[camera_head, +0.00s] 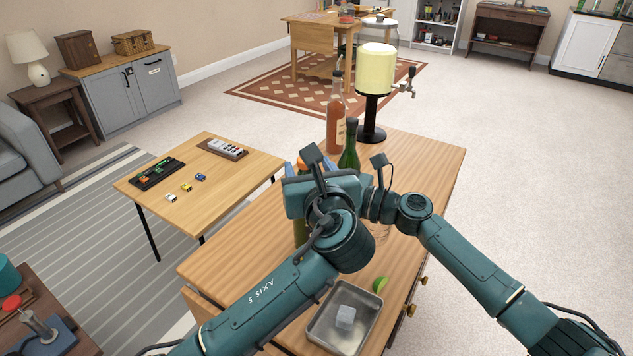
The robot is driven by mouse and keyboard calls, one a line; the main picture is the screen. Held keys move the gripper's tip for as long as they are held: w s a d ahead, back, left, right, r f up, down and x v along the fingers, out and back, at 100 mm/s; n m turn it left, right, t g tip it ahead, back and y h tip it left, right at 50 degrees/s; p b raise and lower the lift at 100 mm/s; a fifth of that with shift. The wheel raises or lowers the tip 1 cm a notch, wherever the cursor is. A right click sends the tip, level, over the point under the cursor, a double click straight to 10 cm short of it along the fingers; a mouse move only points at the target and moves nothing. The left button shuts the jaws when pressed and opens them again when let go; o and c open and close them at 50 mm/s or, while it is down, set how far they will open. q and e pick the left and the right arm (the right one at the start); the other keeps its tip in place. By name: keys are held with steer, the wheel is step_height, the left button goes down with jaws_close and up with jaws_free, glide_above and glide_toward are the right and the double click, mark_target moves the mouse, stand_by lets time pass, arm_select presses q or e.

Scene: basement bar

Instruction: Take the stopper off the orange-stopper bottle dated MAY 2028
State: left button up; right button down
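A bottle with an orange stopper (302,164) stands on the wooden bar counter, mostly hidden behind my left wrist. Part of its dark green body (300,232) shows below the wrist. Its date cannot be read. My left gripper (306,192) is at this bottle in the picture; its fingers are hidden, so contact and opening cannot be told. A green bottle (350,150) and a tall pinkish bottle (336,118) stand behind.
The wooden counter (425,165) also bears a yellow drink dispenser (376,72) on a black stand, a lime piece (380,285) and a metal tray (362,333) with a clear cube (345,317). A low table (230,175) stands to the left. The counter's right side is clear.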

arm_select(q)
steer(key=shift+x, duration=2.2)
jaws_close()
steer(key=shift+r, duration=0.25)
steer(key=shift+r, duration=0.95)
steer(key=shift+r, duration=0.1)
steer(key=shift+r, duration=1.9)
arm_select(e)
steer(key=c, duration=1.1)
jaws_free()
steer(key=shift+c, duration=0.2)
